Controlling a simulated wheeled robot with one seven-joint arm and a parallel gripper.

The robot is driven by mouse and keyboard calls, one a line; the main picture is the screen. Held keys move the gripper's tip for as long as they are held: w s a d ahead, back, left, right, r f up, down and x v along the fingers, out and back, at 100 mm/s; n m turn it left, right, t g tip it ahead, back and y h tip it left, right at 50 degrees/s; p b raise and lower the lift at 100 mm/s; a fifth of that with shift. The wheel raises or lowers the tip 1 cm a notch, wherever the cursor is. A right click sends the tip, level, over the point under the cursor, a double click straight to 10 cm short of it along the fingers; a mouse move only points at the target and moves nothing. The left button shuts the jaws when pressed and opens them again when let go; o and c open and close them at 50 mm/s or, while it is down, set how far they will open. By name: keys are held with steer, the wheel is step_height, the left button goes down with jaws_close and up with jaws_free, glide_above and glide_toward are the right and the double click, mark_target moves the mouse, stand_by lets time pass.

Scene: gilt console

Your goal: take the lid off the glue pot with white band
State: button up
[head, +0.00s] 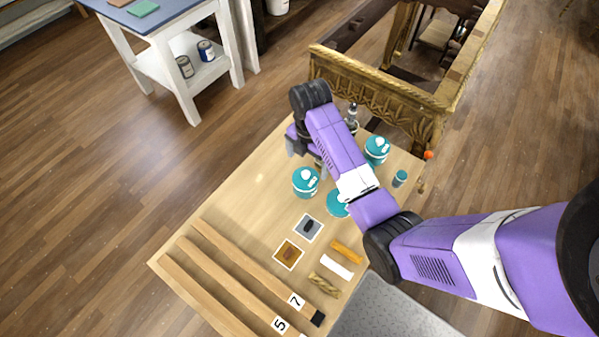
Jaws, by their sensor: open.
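Two teal pots with white-topped lids stand on the wooden table: the left pot (305,183) and the right pot (377,150). Pale bands show on both, too small for me to tell which is the pot with the white band. A third teal round thing (337,203) is partly hidden under my arm. My gripper (304,150) is open, above the table's far left side, just beyond the left pot in the picture. It appears empty and apart from the pots. My arm hides part of the table between the pots.
A small teal jar (400,178) stands near the table's right edge. Sample tiles (288,254), short mouldings (346,251) and long wooden strips (230,255) lie in front. A gilt console frame (385,85) stands beyond.

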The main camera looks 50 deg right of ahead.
mark_target(306, 173)
steer(key=shift+a+f+n, duration=0.1)
steer(key=shift+n, duration=0.2)
steer(key=shift+f, duration=0.8)
steer(key=shift+w+f+p, duration=0.15)
steer(key=shift+f+p, duration=0.1)
steer(key=shift+f, duration=1.25)
steer(key=shift+w+f+p, duration=0.15)
steer(key=shift+f+p, duration=0.05)
steer(key=shift+f, duration=1.3)
steer(key=shift+c, duration=0.4)
steer(key=c, duration=1.3)
